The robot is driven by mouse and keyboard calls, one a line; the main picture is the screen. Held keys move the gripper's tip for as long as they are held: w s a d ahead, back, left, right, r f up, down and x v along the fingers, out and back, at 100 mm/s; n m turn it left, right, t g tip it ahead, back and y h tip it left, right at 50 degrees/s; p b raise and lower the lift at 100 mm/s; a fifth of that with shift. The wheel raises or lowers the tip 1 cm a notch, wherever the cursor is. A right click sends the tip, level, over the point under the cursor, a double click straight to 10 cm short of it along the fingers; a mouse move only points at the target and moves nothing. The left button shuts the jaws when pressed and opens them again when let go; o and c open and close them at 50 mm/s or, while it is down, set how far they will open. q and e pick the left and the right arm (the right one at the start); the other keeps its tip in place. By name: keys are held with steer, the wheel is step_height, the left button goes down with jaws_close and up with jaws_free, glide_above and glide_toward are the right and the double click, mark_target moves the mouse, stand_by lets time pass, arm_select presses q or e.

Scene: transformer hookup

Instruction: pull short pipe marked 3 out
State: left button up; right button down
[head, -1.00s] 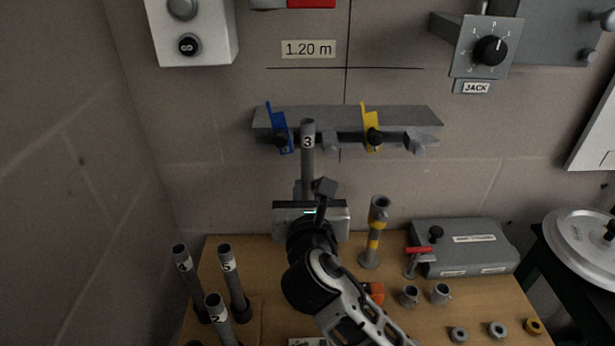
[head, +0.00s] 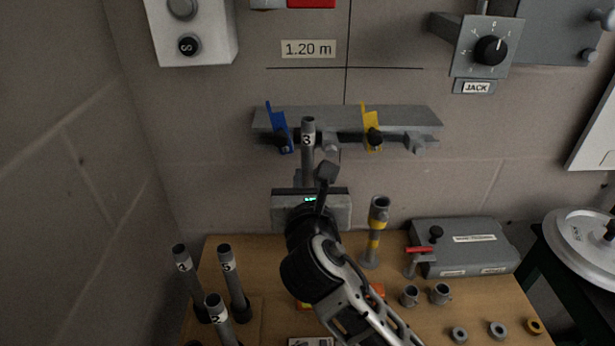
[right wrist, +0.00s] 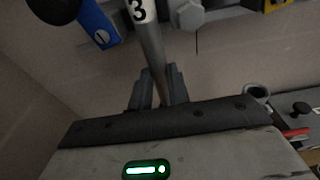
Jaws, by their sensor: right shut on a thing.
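My right gripper (right wrist: 157,90) is shut on this pipe, one finger on each side, below the label. In the head view the gripper's housing (head: 300,212) hides the pipe's lower part, so I cannot see where its bottom end is. My left gripper is not in view.
Pipes marked 2 (head: 220,322) and 5 (head: 232,275), and another marked pipe (head: 186,275), stand at the bench's left. A yellow-banded post (head: 375,235) and grey box (head: 465,245) stand right of my gripper. Blue (head: 278,130) and yellow (head: 370,128) levers flank the pipe's top.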

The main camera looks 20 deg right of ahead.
steer(key=shift+r, duration=0.8)
steer(key=c, duration=1.2)
jaws_free()
steer(key=shift+s, duration=0.1)
steer(key=v, duration=0.5)
steer(key=shift+f, duration=0.35)
